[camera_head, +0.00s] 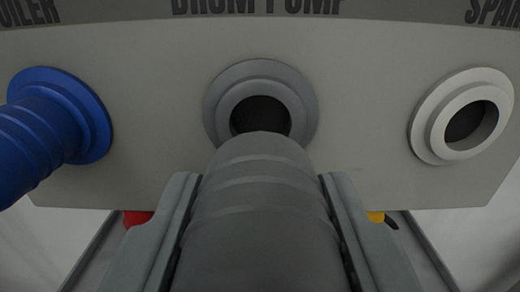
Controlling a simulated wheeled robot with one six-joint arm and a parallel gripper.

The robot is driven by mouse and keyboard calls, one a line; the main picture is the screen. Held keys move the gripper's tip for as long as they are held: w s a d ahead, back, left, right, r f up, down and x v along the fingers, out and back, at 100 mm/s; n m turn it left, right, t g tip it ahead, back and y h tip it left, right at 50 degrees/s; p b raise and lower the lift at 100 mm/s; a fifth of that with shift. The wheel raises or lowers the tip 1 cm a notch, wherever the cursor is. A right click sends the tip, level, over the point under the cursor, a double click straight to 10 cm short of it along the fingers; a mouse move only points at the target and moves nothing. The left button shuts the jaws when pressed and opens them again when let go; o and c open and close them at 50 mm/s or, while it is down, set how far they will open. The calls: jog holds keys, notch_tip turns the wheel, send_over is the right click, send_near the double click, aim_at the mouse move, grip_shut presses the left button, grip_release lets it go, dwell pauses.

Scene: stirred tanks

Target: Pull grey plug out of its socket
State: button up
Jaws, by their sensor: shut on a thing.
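The grey plug (262,215) is a ribbed cylinder held between the two jaws of my gripper (262,235), which is shut on it. The plug points at the grey socket (220,105) on the panel, under the DRUM PUMP label. The dark opening of the socket shows above the plug's front end, so the plug is out of the opening. The plug's front end overlaps the lower edge of the opening in the picture. The size of the gap between plug and socket is hard to tell.
A blue plug (35,135) sits in a blue socket (88,115) at left. A white socket (435,125) at right is empty. All sit on a pale panel (160,140). A red thing (137,217) and a yellow thing (375,217) show below the panel.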

jog(key=shift+s, duration=0.6)
